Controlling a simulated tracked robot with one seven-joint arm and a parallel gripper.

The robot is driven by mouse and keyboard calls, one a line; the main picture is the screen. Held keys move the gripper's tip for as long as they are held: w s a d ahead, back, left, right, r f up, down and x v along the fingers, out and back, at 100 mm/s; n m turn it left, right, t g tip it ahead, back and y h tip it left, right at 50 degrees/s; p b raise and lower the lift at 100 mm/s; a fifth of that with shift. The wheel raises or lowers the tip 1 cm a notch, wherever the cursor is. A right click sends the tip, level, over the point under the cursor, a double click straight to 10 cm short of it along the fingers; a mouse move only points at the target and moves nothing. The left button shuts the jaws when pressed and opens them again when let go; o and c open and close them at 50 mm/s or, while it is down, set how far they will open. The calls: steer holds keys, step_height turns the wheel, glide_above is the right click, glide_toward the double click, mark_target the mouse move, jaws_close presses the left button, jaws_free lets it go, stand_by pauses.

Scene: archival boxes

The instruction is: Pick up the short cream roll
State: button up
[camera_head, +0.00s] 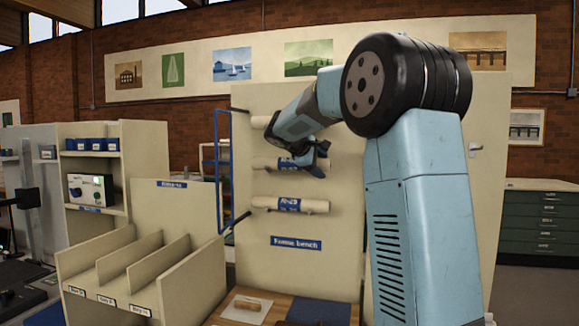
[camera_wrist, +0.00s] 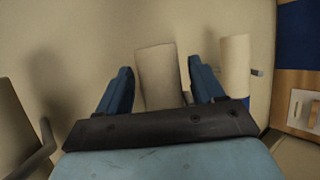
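Three cream rolls are mounted one above another on the cream panel (camera_head: 340,260): a top roll (camera_head: 260,122), a middle roll (camera_head: 262,163) and a bottom roll (camera_head: 316,206). The middle and bottom rolls have blue labels. My arm hides the right part of the top roll, so I cannot compare all lengths. My gripper (camera_head: 319,160) is near the right end of the middle roll. In the wrist view my gripper (camera_wrist: 161,82) is open, its blue fingers on either side of a cream roll (camera_wrist: 158,70), with narrow gaps. Another cream roll (camera_wrist: 235,65) is just outside the right finger.
A blue frame (camera_head: 218,170) stands left of the rolls. A wooden bench (camera_head: 333,313) below carries a white sheet (camera_head: 246,311) with a small tan roll (camera_head: 248,304) and a blue mat (camera_head: 307,311). A cream divided rack (camera_head: 150,265) stands at the left.

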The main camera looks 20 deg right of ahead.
steer(key=c, duration=1)
